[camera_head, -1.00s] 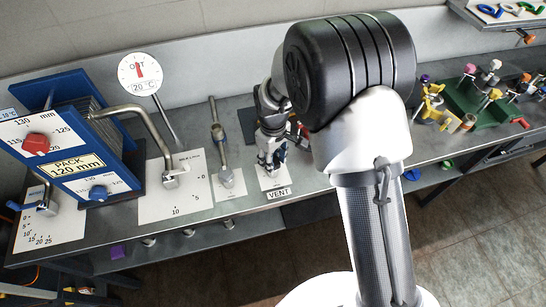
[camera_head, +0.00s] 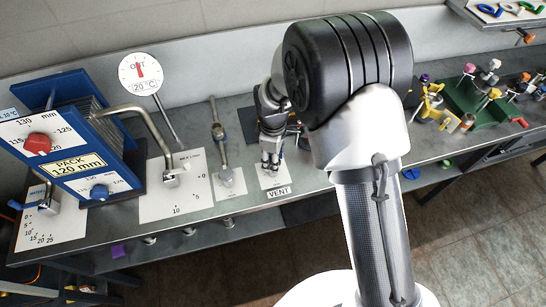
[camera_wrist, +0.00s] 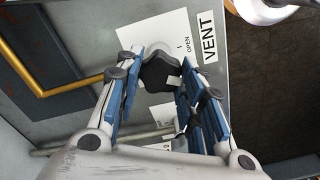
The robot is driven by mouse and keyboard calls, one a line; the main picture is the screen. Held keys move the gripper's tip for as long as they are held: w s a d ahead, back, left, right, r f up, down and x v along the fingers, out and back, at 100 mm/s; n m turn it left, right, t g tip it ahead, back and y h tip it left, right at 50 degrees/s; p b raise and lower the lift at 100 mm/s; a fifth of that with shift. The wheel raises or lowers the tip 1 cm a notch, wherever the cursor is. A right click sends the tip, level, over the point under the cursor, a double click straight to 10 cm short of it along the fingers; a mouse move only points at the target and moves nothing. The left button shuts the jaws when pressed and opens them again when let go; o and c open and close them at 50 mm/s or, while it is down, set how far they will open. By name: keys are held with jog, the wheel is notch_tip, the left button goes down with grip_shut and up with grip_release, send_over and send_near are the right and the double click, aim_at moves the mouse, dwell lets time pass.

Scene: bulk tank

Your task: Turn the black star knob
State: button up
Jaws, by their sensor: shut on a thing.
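The black star knob (camera_wrist: 160,72) shows in the wrist view, on a white plate beside the VENT label (camera_wrist: 209,38), with the word OPEN near it. My gripper (camera_wrist: 157,78) is over the plate with its two blue-padded fingers on either side of the knob, shut on it. In the head view my gripper (camera_head: 271,160) reaches down to the plate above the VENT label (camera_head: 279,193). The knob itself is hidden there behind the fingers.
Left of my gripper stand a metal lever (camera_head: 220,150) and a curved pipe on a white scale plate (camera_head: 176,205). A blue plate pack (camera_head: 110,150) stands at the far left. A green rack (camera_head: 490,108) with coloured parts is at the right.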

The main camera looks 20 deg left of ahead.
jog(key=o, duration=1)
jog(key=shift+o, duration=0.2)
jog(key=shift+r, duration=0.15)
notch_tip(320, 180, up, 12)
dwell(0.4)
